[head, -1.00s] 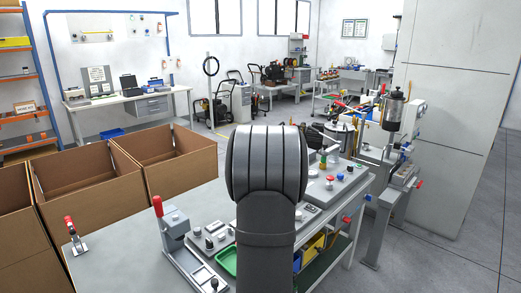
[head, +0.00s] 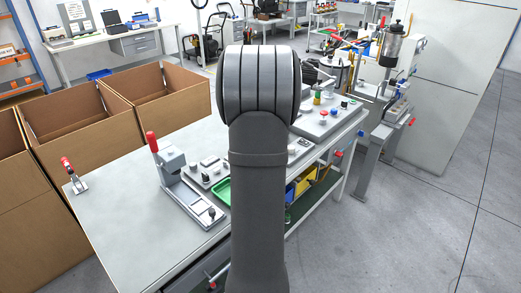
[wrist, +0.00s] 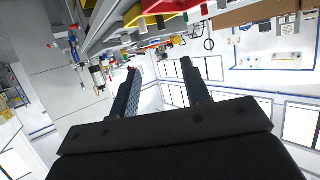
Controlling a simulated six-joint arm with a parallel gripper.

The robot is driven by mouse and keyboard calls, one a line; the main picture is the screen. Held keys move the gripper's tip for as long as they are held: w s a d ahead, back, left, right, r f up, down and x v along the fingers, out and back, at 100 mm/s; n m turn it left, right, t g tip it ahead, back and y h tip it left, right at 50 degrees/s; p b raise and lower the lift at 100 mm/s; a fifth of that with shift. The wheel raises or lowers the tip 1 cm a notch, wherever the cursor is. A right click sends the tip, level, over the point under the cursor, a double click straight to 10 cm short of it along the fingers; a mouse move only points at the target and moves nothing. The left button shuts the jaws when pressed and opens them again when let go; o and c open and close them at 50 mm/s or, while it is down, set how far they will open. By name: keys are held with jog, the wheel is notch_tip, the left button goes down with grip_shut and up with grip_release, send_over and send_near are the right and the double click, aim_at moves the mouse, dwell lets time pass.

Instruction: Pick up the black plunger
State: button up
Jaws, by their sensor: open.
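Small black-topped parts stand on the grey fixtures on the workbench in the head view. One is a black knob (head: 211,211) at the front end of the clamp fixture (head: 182,195). Others stand on the panel (head: 208,172) behind it. They are too small to tell which is the black plunger. My gripper (wrist: 160,68) shows in the wrist view with its two dark fingers apart and nothing between them. In the head view my arm hides it and the middle of the bench.
The workbench (head: 120,195) has bare space at left and front. A red-handled toggle clamp (head: 74,178) stands at its left edge, a green tray (head: 223,190) near the middle. Open cardboard boxes (head: 80,112) line the far left side. Yellow bins (head: 303,182) sit beneath the bench.

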jog(key=w+m+g, duration=0.3)
jog(key=w+m, duration=0.1)
jog(key=w, duration=0.4)
jog(key=w+r+m+g, duration=0.1)
jog(key=w+m+g, duration=0.2)
jog(key=w+m, duration=0.2)
jog(key=w+d+r+m+g, duration=0.1)
jog(key=w+m+g, duration=0.2)
jog(key=w, duration=0.8)
jog(key=shift+r+m+g+y, duration=0.25)
jog(key=shift+m+g+y, duration=0.05)
jog(key=shift+m, duration=0.5)
notch_tip(320, 180, up, 8)
jog(key=m+g, duration=0.4)
jog(key=m, duration=0.1)
notch_tip(320, 180, down, 12)
jog(key=shift+s+r, duration=0.15)
jog(key=shift+r, duration=0.05)
jog(key=f, duration=0.5)
jog(key=shift+w, duration=0.2)
grip_shut()
